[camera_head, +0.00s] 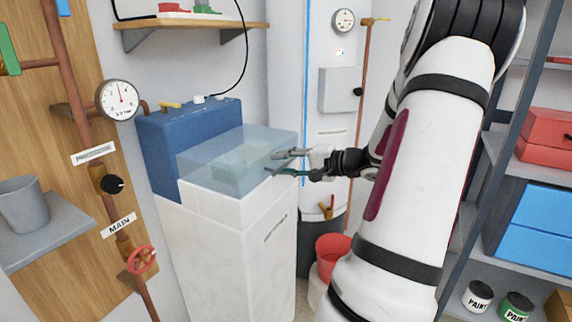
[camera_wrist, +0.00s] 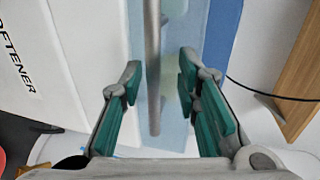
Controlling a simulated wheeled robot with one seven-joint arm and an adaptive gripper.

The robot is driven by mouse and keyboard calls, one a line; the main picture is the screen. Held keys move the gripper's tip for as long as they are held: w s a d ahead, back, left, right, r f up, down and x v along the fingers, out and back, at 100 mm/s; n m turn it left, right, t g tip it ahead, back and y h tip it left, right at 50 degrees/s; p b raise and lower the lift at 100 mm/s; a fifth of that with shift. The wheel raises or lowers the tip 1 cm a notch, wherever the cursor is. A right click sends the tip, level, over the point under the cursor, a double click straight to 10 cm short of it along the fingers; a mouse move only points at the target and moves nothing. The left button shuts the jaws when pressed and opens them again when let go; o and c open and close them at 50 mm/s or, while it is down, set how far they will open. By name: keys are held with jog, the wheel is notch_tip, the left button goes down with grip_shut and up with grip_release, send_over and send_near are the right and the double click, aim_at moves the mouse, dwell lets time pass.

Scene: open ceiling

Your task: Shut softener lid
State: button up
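The softener is a white cabinet (camera_head: 225,245) with a blue rear housing (camera_head: 160,145). Its translucent pale-blue lid (camera_head: 215,150) covers the top area in front of the housing; its exact angle is hard to tell. My gripper (camera_head: 278,163) is at the lid's right side in the head view. In the wrist view my gripper (camera_wrist: 158,85) has its two green-padded fingers apart. A grey bar (camera_wrist: 153,60) and part of the translucent lid (camera_wrist: 178,70) show between and beyond the fingers. I cannot tell whether either finger touches the lid.
A wall shelf (camera_head: 195,35) hangs above the softener. A pipe with a gauge (camera_head: 120,98) and a red valve wheel (camera_head: 142,260) stands at left. A white tank (camera_head: 325,110) is behind my gripper. Shelving stands at right.

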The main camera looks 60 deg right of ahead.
grip_shut()
jog(key=shift+f, duration=0.1)
jog(key=shift+w+f+b, duration=0.1)
jog(key=shift+f+b, duration=0.5)
jog(key=shift+b, duration=0.65)
jog(key=shift+t, duration=0.3)
grip_release()
